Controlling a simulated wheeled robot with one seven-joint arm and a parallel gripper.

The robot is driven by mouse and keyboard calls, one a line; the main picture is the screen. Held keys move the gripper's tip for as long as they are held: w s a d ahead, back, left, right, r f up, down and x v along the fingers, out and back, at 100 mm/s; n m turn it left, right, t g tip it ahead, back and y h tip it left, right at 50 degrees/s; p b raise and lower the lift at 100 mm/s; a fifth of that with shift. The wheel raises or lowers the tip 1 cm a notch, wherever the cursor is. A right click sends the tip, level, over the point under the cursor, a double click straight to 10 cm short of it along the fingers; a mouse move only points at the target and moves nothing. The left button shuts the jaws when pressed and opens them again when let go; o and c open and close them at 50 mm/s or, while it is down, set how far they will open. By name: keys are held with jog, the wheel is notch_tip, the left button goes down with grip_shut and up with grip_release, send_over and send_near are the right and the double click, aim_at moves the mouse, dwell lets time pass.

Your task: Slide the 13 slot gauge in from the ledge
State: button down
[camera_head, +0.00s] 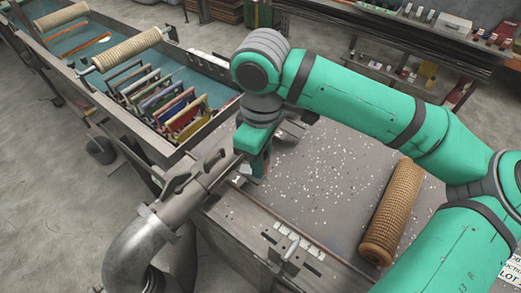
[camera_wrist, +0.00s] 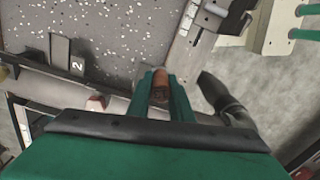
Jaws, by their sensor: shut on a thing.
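My gripper (camera_head: 258,168) reaches down at the near left corner of the grey speckled table (camera_head: 320,165). In the wrist view my gripper (camera_wrist: 161,82) has its two green fingers closed around a small reddish-brown piece (camera_wrist: 160,95) with a dark mark on its face. I cannot read a 13 on it, and most of it is hidden between the fingers. A metal ledge (camera_wrist: 187,45) with small pale tags runs beside it in the wrist view. A dark block marked 2 (camera_wrist: 77,64) stands to the left. The slot for the gauge cannot be made out.
A brown mesh tube (camera_head: 392,210) lies on the table at the right. A long trough (camera_head: 185,150) at the left holds several coloured frames (camera_head: 165,105) and a pale roll (camera_head: 127,48). A bent steel pipe (camera_head: 135,235) stands near the front left. The table's middle is clear except for pale specks.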

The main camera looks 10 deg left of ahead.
jog(key=shift+w+a+f+m, duration=0.1)
jog(key=shift+w+f+m, duration=0.7)
jog(key=shift+m, duration=0.55)
jog(key=shift+w+a+f+m, duration=0.1)
jog(key=shift+w+f+m, duration=0.65)
jog(key=shift+m, duration=0.6)
jog(key=shift+s+a+f, duration=0.15)
jog(key=shift+s+f, duration=0.1)
jog(key=shift+f, duration=1.4)
jog(key=shift+w+a, duration=0.15)
jog(key=shift+w, duration=0.1)
jog(key=shift+a, duration=0.1)
